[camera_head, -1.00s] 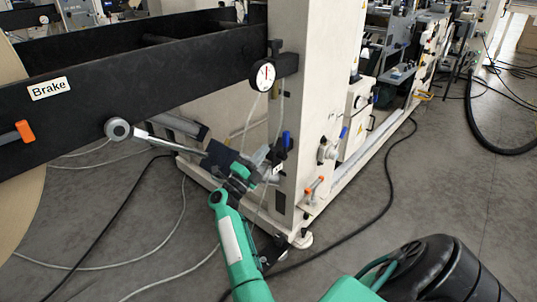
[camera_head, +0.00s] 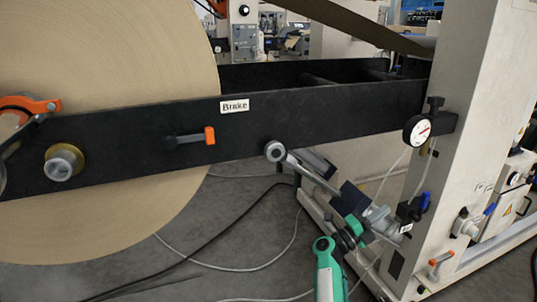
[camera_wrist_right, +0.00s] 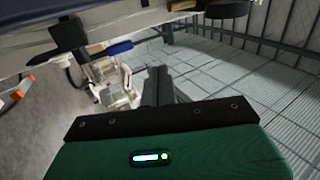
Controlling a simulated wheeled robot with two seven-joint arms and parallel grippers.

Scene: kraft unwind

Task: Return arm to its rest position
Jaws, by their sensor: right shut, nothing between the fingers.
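My right arm (camera_head: 329,275), green and white, rises from the bottom edge in the head view. My right gripper (camera_head: 362,229) is at its end, in front of the lower part of the metal cylinder (camera_head: 313,178) under the black beam; I cannot tell whether they touch. The fingertips are hard to make out there. In the right wrist view, the dark fingers (camera_wrist_right: 158,86) are together and empty, beyond the green gripper body. My left gripper is not in view.
A large kraft roll (camera_head: 110,225) fills the left. Blue (camera_head: 421,202) and orange (camera_head: 440,258) handles sit low. Cables cross the floor.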

